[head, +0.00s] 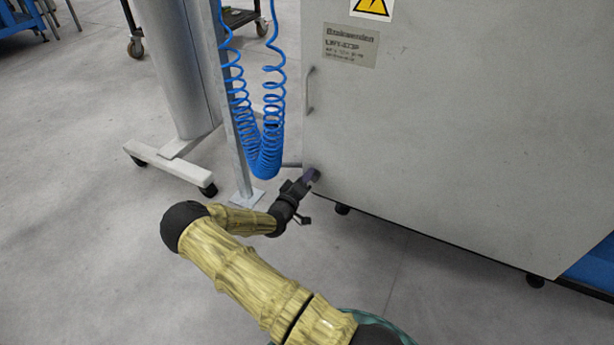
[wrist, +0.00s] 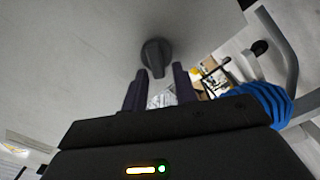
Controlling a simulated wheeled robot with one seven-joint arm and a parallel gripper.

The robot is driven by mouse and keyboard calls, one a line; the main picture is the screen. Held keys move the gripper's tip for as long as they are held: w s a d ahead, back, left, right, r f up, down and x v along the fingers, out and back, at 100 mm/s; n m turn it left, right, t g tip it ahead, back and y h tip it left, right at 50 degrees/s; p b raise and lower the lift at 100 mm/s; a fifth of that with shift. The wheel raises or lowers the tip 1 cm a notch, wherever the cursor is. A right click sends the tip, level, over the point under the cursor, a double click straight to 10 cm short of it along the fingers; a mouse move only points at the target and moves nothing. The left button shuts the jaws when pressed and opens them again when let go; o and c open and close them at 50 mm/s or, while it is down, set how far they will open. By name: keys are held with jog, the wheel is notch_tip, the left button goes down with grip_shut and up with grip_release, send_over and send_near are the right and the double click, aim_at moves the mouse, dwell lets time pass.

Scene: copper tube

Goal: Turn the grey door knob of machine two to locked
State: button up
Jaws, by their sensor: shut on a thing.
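The grey door knob (wrist: 156,52) sits on the pale machine panel (wrist: 90,45), with a round base and a raised grip bar pointing down toward my gripper in the wrist view. My gripper (wrist: 158,77) has one dark finger on each side of the bar's end and is shut on it. In the head view my gripper (head: 305,182) reaches the lower left corner of the machine door (head: 450,130). There the knob (head: 315,174) is small and partly hidden by the fingers. I cannot read any lock marking.
A coiled blue hose (head: 264,150) hangs just left of the door, by a grey post (head: 232,110) with a floor plate. A wheeled stand (head: 180,165) is further left. A door handle (head: 310,90) is above. Floor in front is clear.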

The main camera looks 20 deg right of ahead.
jog(key=shift+w+f+n, duration=0.1)
jog(key=shift+f+n, duration=0.1)
jog(key=shift+n, duration=0.85)
jog(key=shift+s+f+n, duration=0.1)
jog(key=shift+f+n, duration=0.1)
jog(key=shift+n, duration=0.8)
jog(key=shift+w+f+n, duration=0.1)
jog(key=shift+f+n, duration=0.1)
jog(key=shift+n, duration=0.85)
jog(key=shift+c, duration=0.2)
jog(key=o, duration=0.7)
